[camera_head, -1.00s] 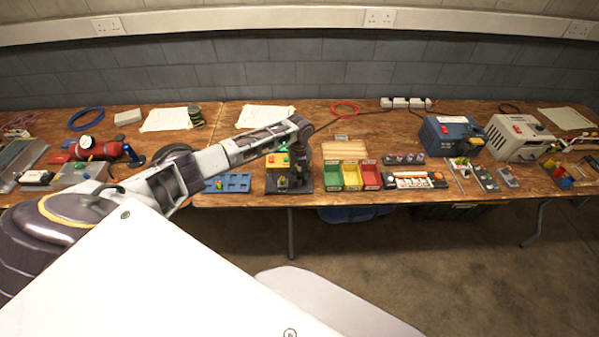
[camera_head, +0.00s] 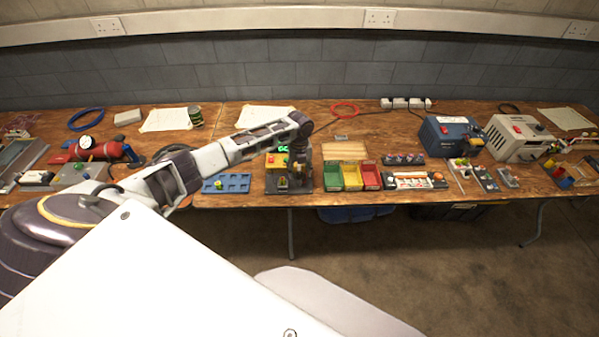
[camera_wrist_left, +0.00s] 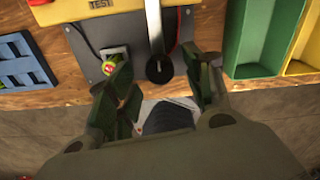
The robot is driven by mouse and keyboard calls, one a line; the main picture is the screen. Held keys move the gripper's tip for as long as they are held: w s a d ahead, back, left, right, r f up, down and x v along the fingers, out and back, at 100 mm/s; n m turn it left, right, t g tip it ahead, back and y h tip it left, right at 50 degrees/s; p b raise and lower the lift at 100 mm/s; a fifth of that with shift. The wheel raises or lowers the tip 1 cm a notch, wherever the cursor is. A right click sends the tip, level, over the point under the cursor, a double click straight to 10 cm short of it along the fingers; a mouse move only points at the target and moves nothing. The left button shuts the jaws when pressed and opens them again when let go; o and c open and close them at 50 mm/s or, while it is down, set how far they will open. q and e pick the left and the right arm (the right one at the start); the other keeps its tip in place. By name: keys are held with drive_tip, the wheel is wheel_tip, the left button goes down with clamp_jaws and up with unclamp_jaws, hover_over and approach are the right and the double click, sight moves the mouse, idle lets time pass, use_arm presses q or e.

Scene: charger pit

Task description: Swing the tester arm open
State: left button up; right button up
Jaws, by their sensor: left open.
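The tester (camera_head: 276,163) stands near the front edge of the table, with a yellow block marked TEST (camera_wrist_left: 104,6) on a dark grey base (camera_wrist_left: 88,48). In the wrist view its metal tester arm (camera_wrist_left: 153,26) points from the block to the front, ending in a round black knob (camera_wrist_left: 159,68). A green cell with a red end (camera_wrist_left: 109,65) sits left of the arm, partly hidden by a finger. My left gripper (camera_wrist_left: 160,77) is open, its fingers on either side of the knob in this view; contact cannot be told. In the head view the left gripper (camera_head: 298,168) hides the tester's right part. My right gripper is not in view.
A blue pocketed tray (camera_head: 226,184) lies left of the tester. Green (camera_head: 352,176), yellow and red bins stand close on its right. A blue power supply (camera_head: 450,137) is farther right. The table's front edge runs just before the tester.

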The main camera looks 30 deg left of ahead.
sight(300, 174)
use_arm(q)
wheel_tip(300, 174, up, 11)
drive_tip(key=shift+f, duration=0.15)
idle(0.4)
idle(0.5)
